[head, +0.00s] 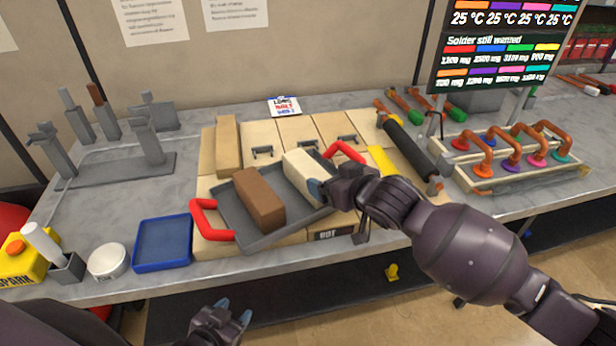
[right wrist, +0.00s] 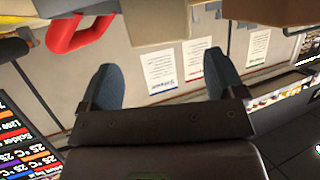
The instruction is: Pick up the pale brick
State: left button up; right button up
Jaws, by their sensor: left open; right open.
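The pale brick (head: 303,167) lies in the right half of a grey tray (head: 282,232) with red handles. A brown brick (head: 259,198) lies in the same tray, to its left. My right gripper (head: 318,190) is open at the near right end of the pale brick; its hand hides part of that end. I cannot tell whether they touch. In the right wrist view my right gripper (right wrist: 162,78) shows two spread fingers with nothing held between them. My left gripper (head: 236,314) is open and empty, low in front of the bench, away from the tray.
The tray sits on a tan block surface, with a longer tan brick (head: 228,146) behind left. A blue tray (head: 163,242) and white round dish (head: 108,261) stand at left. A dark roller (head: 406,145) and a copper-pipe rack (head: 520,165) stand at right.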

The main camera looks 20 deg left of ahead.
aim_at(313, 171)
jog(key=shift+s+x, duration=0.2)
jog(key=shift+x, duration=2.3)
jog(key=shift+a+f, duration=0.1)
jog(key=c, duration=1.5)
jog(key=shift+c, duration=0.6)
